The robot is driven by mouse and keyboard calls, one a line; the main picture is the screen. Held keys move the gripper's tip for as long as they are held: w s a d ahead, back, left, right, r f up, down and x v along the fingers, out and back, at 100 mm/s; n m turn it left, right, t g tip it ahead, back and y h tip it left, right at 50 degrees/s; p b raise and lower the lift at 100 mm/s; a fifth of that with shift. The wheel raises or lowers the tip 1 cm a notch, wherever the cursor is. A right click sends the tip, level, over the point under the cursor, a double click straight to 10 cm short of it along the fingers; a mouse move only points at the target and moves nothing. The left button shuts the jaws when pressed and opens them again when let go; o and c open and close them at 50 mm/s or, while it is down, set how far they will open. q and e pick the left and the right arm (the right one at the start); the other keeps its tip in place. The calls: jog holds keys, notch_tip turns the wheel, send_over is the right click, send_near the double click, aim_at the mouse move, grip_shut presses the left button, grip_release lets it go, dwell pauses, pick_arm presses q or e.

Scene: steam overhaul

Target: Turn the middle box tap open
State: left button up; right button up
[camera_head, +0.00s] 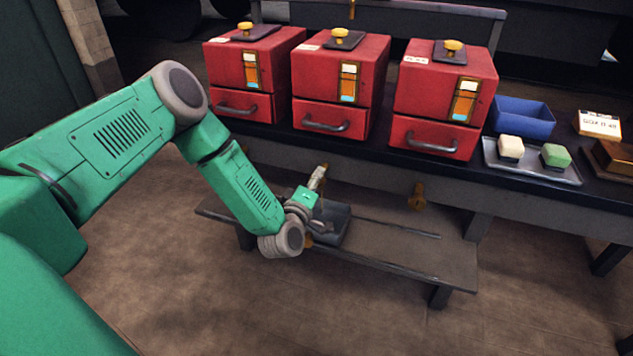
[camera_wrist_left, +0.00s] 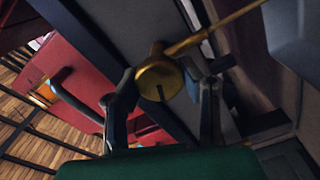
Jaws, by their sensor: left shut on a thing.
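Three red boxes stand in a row on the dark bench; the middle box (camera_head: 341,82) has a gauge, a drawer handle and a yellow knob on top. My left gripper (camera_head: 318,180) is below the bench edge, under the middle box. In the left wrist view, a brass tap (camera_wrist_left: 160,76) with a round end and a long thin lever sits between my left gripper's fingers (camera_wrist_left: 168,88), which are shut on it. In the head view the gripper and wrist mostly hide this tap. My right gripper is not in view.
Left box (camera_head: 232,72) and right box (camera_head: 412,92) flank the middle one. Another brass tap (camera_head: 417,196) hangs below the bench at right. A low bench (camera_head: 445,262) holds a dark tray (camera_head: 335,226) and a thin rod. A blue bin (camera_head: 522,117) and a tray with two blocks stand right.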

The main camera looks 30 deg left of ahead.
pick_arm(q)
jog(key=shift+s+f+n+b, duration=0.1)
jog(key=shift+f+n+b, duration=0.2)
jog(key=shift+n, duration=0.7)
jog(key=shift+s+f+n+b, duration=0.1)
jog(key=shift+n+b, duration=0.25)
jog(key=shift+n, duration=0.65)
jog(key=o, duration=1.2)
jog(key=shift+w+a, duration=0.1)
jog(key=shift+r+n, duration=0.1)
jog(key=shift+n, duration=0.2)
jog(key=v, duration=1.2)
